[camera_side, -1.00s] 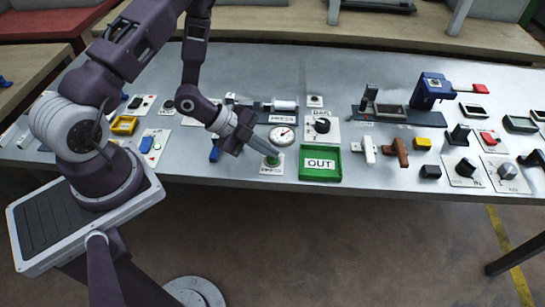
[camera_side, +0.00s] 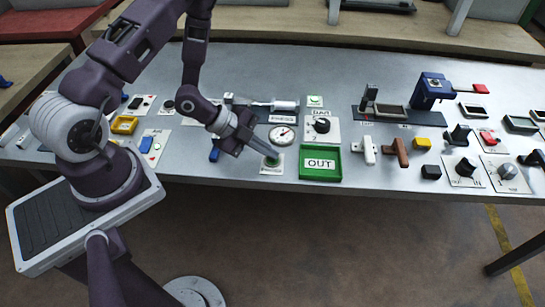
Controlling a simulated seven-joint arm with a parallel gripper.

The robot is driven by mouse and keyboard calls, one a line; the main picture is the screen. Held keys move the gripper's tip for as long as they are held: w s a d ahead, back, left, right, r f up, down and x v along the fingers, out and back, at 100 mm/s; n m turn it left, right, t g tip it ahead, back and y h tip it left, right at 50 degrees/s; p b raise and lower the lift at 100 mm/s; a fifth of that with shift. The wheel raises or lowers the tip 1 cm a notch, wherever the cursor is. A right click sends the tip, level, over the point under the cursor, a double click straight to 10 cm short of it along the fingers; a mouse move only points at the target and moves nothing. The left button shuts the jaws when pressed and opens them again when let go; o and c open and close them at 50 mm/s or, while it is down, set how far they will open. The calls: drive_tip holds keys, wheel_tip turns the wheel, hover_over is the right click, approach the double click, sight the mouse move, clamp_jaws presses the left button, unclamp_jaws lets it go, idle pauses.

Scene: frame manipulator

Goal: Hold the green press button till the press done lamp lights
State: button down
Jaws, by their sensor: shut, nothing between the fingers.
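The green press button (camera_side: 273,162) sits on a small white plate (camera_side: 271,171) near the front edge of the table. My gripper (camera_side: 274,155) is shut and empty, slanting down from the left. Its fingertips are on or just over the button and hide part of it; I cannot tell how far the button is pressed. A small round lamp (camera_side: 315,100) on a white plate behind the gauge shows green. Its label is too small to read.
The green OUT tray (camera_side: 320,176) stands right beside the button plate. A round gauge (camera_side: 282,135) and a black knob panel (camera_side: 322,127) stand behind. A white cylinder with a rod (camera_side: 285,105) lies farther back. White and brown handled pieces stand to the right.

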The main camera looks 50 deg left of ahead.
sight(269, 159)
drive_tip(key=shift+r, duration=0.85)
drive_tip(key=shift+r, duration=2.5)
